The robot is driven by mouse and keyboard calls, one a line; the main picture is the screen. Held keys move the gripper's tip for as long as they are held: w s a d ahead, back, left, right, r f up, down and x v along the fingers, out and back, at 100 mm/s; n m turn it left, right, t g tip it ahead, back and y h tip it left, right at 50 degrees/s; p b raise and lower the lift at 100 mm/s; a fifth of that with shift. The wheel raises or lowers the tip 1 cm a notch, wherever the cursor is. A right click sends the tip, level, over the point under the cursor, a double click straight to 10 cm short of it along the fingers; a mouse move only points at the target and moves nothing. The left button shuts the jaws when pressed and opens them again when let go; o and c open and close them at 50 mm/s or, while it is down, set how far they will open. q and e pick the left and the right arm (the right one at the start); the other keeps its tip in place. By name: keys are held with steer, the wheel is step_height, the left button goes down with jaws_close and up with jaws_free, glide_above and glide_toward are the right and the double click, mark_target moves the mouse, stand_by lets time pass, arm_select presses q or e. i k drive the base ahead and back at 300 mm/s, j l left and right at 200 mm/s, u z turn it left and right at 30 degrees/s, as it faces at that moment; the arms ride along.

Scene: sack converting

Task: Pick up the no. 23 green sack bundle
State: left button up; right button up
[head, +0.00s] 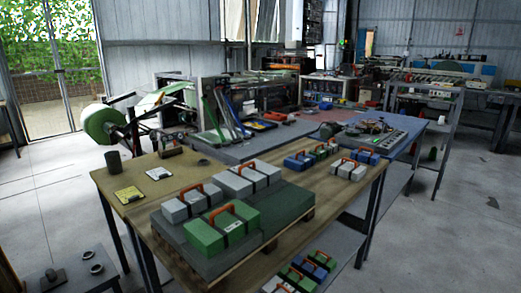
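A large green sack bundle (208,238) with dark straps and an orange handle lies at the front of a grey-green stack on a pallet (262,250). Smaller green bundles also show: one (320,152) lies in a row at the back of the table, and one (290,274) is on the lower level at the front right. I cannot read any number on the bundles, so I cannot tell which is no. 23. Neither of my grippers is in view.
Grey bundles (240,184) share the stack. Grey and blue bundles (297,163) lie behind it on the wooden table (130,178). A yellow clipboard (129,194) and dark cup (113,161) are at the left. Machines fill the back; the floor (45,215) at the left is open.

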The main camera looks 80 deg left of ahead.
mark_target(321, 153)
steer(key=i+j+u, duration=0.45)
steer(key=i, duration=0.15)
steer(key=i+u, duration=0.45)
steer(key=i, duration=0.15)
steer(key=i+l+u, duration=0.15)
steer(key=i+u, duration=0.25)
steer(key=i, duration=0.25)
steer(key=i+u, duration=0.35)
steer(key=i+l+u, duration=0.1)
steer(key=i+u, duration=0.3)
steer(key=i+l+u, duration=0.15)
steer(key=u, duration=0.2)
steer(key=i+l+u, duration=0.1)
steer(key=u, duration=0.35)
steer(key=i+l+u, duration=0.2)
steer(key=u, duration=0.25)
steer(key=i+l+u, duration=0.15)
steer(key=u, duration=0.3)
steer(key=i+l+u, duration=0.1)
steer(key=l+u, duration=0.35)
steer(key=j, duration=0.15)
